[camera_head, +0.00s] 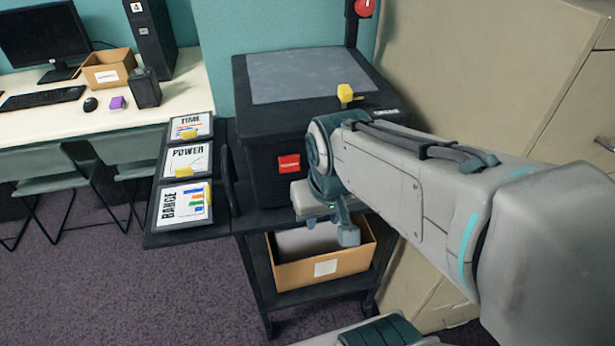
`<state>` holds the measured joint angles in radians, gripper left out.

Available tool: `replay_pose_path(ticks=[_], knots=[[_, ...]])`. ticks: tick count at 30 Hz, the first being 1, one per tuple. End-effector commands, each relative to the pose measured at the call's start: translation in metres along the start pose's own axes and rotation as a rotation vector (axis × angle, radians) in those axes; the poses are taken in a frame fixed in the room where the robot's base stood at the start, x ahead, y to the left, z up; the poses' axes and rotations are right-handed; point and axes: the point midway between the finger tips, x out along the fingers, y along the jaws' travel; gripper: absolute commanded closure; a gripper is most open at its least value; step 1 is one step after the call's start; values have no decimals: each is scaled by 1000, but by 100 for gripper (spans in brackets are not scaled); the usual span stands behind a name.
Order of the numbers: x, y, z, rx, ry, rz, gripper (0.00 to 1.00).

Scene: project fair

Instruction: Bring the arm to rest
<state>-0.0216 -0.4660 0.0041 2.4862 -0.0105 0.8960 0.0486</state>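My arm reaches in from the right edge, over the front of a black cart. My gripper (330,229) hangs at the arm's end, pointing down in front of the cart's upper shelf, above an open cardboard box. Its two teal fingertips look apart, with nothing seen between them. The arm hides part of the cart and of the black machine on it.
The black machine (262,155) has a grey top with a yellow block (345,93) on it. A side shelf (190,233) holds cards marked TIME, POWER and RANGE, each with a yellow piece. The cardboard box (318,270) is below. Cabinets (480,70) stand right; a desk (60,122) stands left.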

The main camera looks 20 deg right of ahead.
Motion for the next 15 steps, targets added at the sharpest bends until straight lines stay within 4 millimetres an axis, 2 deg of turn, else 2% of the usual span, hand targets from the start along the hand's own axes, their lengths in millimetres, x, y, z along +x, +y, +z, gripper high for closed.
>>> replay_pose_path(ticks=[3,13,15], knots=[[1,3,6,-4,-2,-8,70],[1,3,6,-5,-2,-8,70],[-11,3,3,-4,2,-7,70]])
